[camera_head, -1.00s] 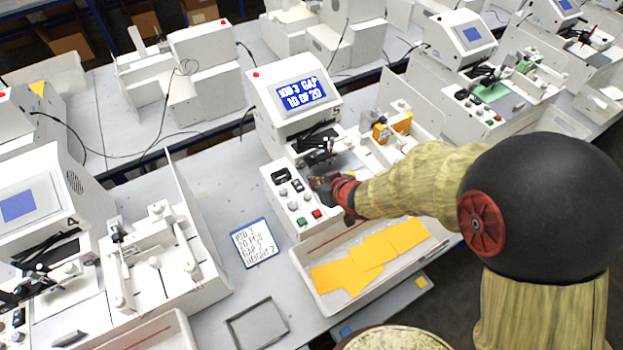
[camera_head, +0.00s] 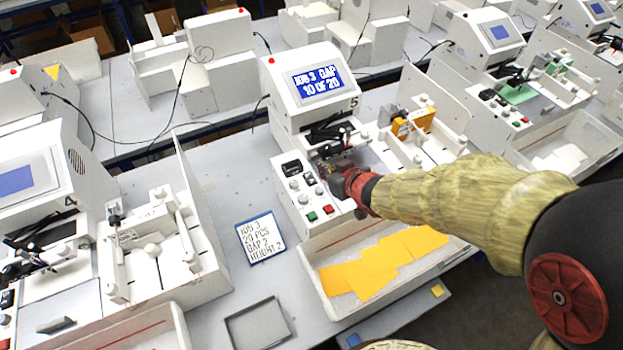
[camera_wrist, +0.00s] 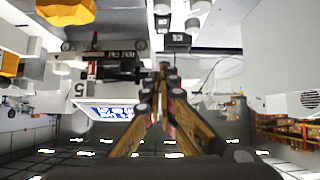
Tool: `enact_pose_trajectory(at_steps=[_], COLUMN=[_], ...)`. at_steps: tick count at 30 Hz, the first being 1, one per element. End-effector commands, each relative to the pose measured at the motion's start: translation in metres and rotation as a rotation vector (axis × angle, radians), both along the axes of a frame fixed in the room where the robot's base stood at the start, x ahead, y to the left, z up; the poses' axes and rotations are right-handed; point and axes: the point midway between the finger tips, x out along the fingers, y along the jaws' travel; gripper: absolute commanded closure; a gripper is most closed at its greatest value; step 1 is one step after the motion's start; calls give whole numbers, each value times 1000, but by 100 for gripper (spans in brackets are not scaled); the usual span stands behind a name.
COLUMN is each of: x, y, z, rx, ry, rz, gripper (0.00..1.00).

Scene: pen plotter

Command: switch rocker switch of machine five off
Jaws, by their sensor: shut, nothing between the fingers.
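Machine five (camera_head: 296,92) is a white plotter with a lit blue screen reading "JOB 3 GAP 10 OF 20" and a 5 on its side. Its control panel (camera_head: 290,200) carries black switches, pale knobs and green and red buttons. A small black rocker switch (camera_head: 309,180) sits on the panel; a black switch with white marks also shows in the wrist view (camera_wrist: 178,41). Its tilt is too small to read. My gripper (camera_head: 338,172) is shut and empty, just right of the panel. In the wrist view the fingertips (camera_wrist: 166,68) are close to the switches, contact unclear.
A tray of orange sheets (camera_head: 318,248) lies in front of machine five. A written job card (camera_head: 260,238) lies left of it. Machine four (camera_head: 40,190) stands at left. An orange block (camera_head: 412,122) sits on machine five's right side.

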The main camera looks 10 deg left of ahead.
Motion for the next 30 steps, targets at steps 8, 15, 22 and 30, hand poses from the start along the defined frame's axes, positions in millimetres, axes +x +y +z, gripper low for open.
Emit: enact_pose_trajectory(at_steps=[8,15,22,30], x=[-8,-8,-7,15], y=[-1,-2,-1,16], z=[8,8,6,-17], rx=[20,30,30,30], ry=[11,24,24,25], rz=[-15,-28,-28,-27], gripper=[100,100,100,100])
